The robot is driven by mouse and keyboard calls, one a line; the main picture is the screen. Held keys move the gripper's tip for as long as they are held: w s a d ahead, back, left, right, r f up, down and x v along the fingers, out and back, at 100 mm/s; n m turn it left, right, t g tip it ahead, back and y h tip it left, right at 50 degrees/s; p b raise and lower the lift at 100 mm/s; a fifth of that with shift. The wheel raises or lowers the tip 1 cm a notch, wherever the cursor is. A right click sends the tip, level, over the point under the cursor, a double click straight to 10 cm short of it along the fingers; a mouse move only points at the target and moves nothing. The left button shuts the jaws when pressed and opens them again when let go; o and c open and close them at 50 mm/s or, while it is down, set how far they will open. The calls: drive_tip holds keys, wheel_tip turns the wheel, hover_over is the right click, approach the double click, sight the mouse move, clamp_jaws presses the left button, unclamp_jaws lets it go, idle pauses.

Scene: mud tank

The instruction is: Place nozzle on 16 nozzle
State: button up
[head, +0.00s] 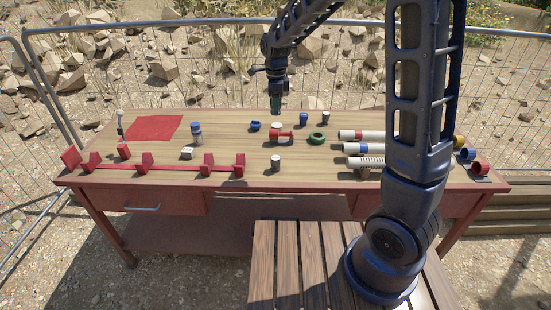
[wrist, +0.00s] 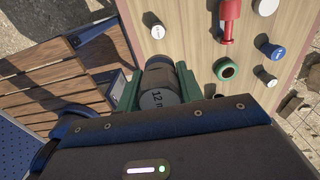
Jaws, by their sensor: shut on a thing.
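My gripper (wrist: 157,88) is shut on a dark grey nozzle (wrist: 160,98) marked "12 m…" on its pale end; the rest of the marking is cut off. In the head view my gripper (head: 276,97) hangs above the far part of the workbench. Dark cylinders with pale tops stand on the bench: one near the front edge (head: 275,164), also in the wrist view (wrist: 157,31), and one at the back (head: 326,118), also in the wrist view (wrist: 266,76). Their top markings are too small to read, so I cannot tell which is the 16 nozzle.
A red fitting (head: 284,134), a green ring (head: 317,139) and blue-topped pieces (head: 303,118) stand close together. A red rack (head: 150,166) runs along the front left, near a red mat (head: 153,128). White pipes (head: 365,149) lie at right, partly hidden by my arm.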

sight(275, 157)
drive_tip(key=shift+s+f, duration=0.25)
drive_tip(key=shift+s, duration=0.05)
wheel_tip(275, 157, down, 20)
drive_tip(key=shift+a+r, duration=0.1)
drive_tip(key=shift+r, duration=0.1)
drive_tip(key=shift+f, duration=0.1)
drive_tip(key=o, duration=1)
